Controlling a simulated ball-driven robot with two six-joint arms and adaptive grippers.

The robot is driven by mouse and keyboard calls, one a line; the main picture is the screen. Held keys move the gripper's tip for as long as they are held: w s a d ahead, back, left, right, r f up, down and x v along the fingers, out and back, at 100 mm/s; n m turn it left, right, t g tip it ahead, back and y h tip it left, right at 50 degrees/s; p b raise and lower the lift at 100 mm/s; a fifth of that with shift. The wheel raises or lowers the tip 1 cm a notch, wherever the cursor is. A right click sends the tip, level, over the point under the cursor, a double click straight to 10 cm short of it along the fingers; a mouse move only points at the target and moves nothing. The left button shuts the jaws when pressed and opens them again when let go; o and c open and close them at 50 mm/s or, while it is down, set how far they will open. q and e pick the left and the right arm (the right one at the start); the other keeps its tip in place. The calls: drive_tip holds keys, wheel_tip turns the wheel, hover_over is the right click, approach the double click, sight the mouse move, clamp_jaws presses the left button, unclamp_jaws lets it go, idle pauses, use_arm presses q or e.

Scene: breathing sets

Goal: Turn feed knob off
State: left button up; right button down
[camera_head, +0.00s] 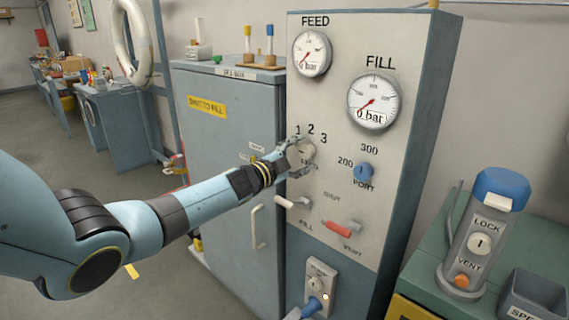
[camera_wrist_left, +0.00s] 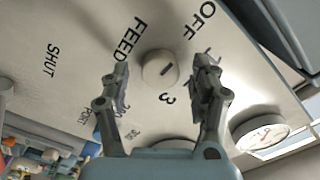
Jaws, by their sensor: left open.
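The feed knob (camera_head: 307,153) is a round cream knob on the pale front panel, below the FEED gauge (camera_head: 312,53) and beside the printed numbers 1, 2 and 3.
Below the knob are a white lever (camera_head: 293,203) and a red VENT lever (camera_head: 343,229). A blue PORT knob (camera_head: 365,171) sits to the right, under the FILL gauge (camera_head: 373,101). A grey-blue cabinet (camera_head: 225,140) stands left. A blue-capped canister (camera_head: 484,235) stands right.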

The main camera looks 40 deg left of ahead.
use_arm(q)
drive_tip(key=s, duration=1)
drive_tip(key=shift+s+a, duration=0.35)
drive_tip(key=shift+a, duration=0.05)
drive_tip(key=s+d+f+n+g+y+b, duration=0.1)
drive_tip(key=s+d+f+n+g+b, duration=0.2)
drive_tip(key=s+f, duration=0.75)
drive_tip(key=s+f+n+g+y+b, duration=0.15)
drive_tip(key=s+f+b, duration=0.3)
drive_tip(key=f, duration=1.35)
drive_tip(key=s+d+f+n+g+b, duration=0.2)
drive_tip(key=s+f+g+b, duration=0.35)
drive_tip(key=f, duration=0.95)
drive_tip(key=s+d+f+n+g, duration=0.1)
drive_tip(key=s+f, duration=0.4)
drive_tip(key=s, duration=0.5)
drive_tip(key=s+d+f+n+g+b, duration=0.1)
drive_tip(key=s+d+f+n+g, duration=0.1)
drive_tip(key=s+f, duration=0.4)
drive_tip(key=s+d+f+n+g+b, duration=0.1)
drive_tip(key=s+f, duration=0.5)
drive_tip(key=s, duration=1)
drive_tip(key=d+n+g, duration=0.1)
drive_tip(key=d+g, duration=0.1)
drive_tip(key=g, duration=0.1)
drive_tip(key=shift+s+d+f, duration=0.2)
drive_tip(key=shift+s+d, duration=0.05)
drive_tip(key=shift+d, duration=0.05)
drive_tip(key=shift+w+h, duration=0.1)
drive_tip(key=shift+h, duration=0.15)
